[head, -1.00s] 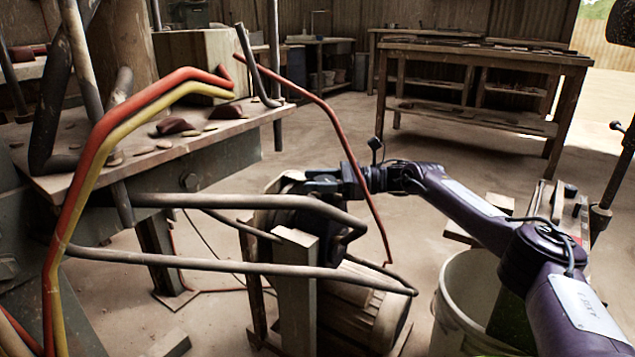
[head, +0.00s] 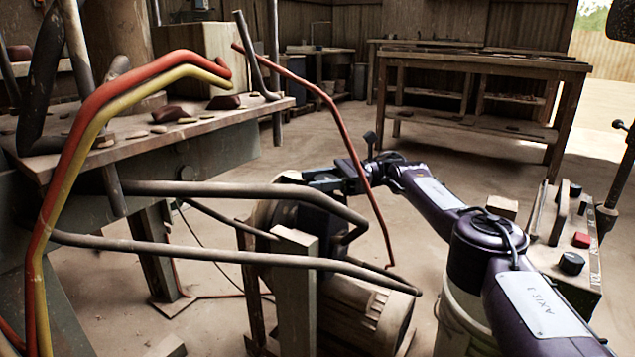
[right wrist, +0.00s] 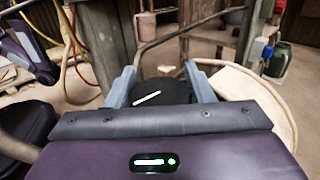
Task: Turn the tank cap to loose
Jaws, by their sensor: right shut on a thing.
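The tank cap (right wrist: 172,92) is black with a white slanted line on it, in the middle of the right wrist view. My right gripper (right wrist: 162,84) has a grey-blue finger on either side of the cap and is shut on it. In the head view the right gripper (head: 312,178) reaches in from the right, behind the bent pipes. The cap is not clear there. A dark drum-like body (head: 300,218) lies below the gripper, partly hidden by the pipes; I cannot tell whether it is the tank. My left gripper is not in view.
Red and yellow pipes (head: 95,130) rise at left beside a cluttered bench. A box with red and black knobs (head: 572,240) stands right. Open floor lies behind.

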